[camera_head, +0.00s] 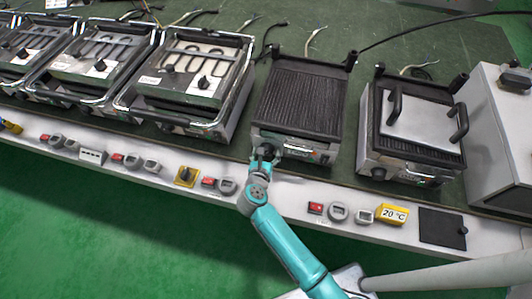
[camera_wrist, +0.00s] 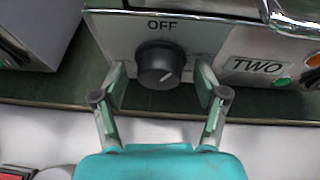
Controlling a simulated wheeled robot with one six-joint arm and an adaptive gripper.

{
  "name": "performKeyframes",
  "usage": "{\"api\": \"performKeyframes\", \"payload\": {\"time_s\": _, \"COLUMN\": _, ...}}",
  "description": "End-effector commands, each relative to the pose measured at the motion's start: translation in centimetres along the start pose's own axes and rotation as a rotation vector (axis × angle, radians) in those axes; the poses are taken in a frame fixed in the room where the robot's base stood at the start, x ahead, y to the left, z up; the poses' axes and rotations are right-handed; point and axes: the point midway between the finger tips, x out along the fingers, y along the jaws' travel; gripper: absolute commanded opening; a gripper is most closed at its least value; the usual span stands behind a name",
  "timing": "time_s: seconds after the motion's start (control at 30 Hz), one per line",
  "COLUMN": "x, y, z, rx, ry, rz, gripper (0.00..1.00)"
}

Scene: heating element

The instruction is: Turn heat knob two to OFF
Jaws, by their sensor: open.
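In the wrist view a round black knob (camera_wrist: 160,65) sits on a grey metal front panel, with the word OFF (camera_wrist: 162,25) printed above it. A pale mark shows on the lower right of the knob's face; its exact pointing direction is hard to tell. A label TWO (camera_wrist: 257,67) is to the right. My gripper (camera_wrist: 161,82) is open, with one finger on each side of the knob and gaps between them and it. In the head view my gripper (camera_head: 265,153) is at the front of the ribbed heating unit (camera_head: 305,100), hiding its knob.
Another ribbed unit with a plate and handles (camera_head: 415,120) stands to the right, and a framed unit (camera_head: 190,80) to the left. Red switches and grey sockets line the white front rail (camera_head: 285,195). A green light (camera_wrist: 282,82) and orange light (camera_wrist: 313,60) are right of the knob.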

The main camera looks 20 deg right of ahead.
Motion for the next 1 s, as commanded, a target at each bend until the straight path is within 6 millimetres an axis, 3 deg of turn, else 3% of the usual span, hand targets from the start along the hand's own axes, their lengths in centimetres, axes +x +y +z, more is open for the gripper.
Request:
{"api": "performKeyframes", "payload": {"time_s": 0.2, "x": 0.01, "y": 0.0, "z": -0.01, "rx": 0.0, "ry": 0.0, "rz": 0.0, "gripper": 0.7}}
{"api": "performKeyframes", "payload": {"time_s": 0.43, "x": 0.0, "y": 0.0, "z": -0.01, "rx": 0.0, "ry": 0.0, "rz": 0.0, "gripper": 0.13}}
{"api": "performKeyframes", "payload": {"time_s": 0.77, "x": -0.02, "y": 0.05, "z": -0.01, "rx": -0.035, "ry": 0.004, "rz": -0.015, "gripper": 0.13}}
{"api": "performKeyframes", "payload": {"time_s": 1.0, "x": 0.02, "y": 0.19, "z": 0.02, "rx": -0.159, "ry": 0.015, "rz": -0.065, "gripper": 0.13}}
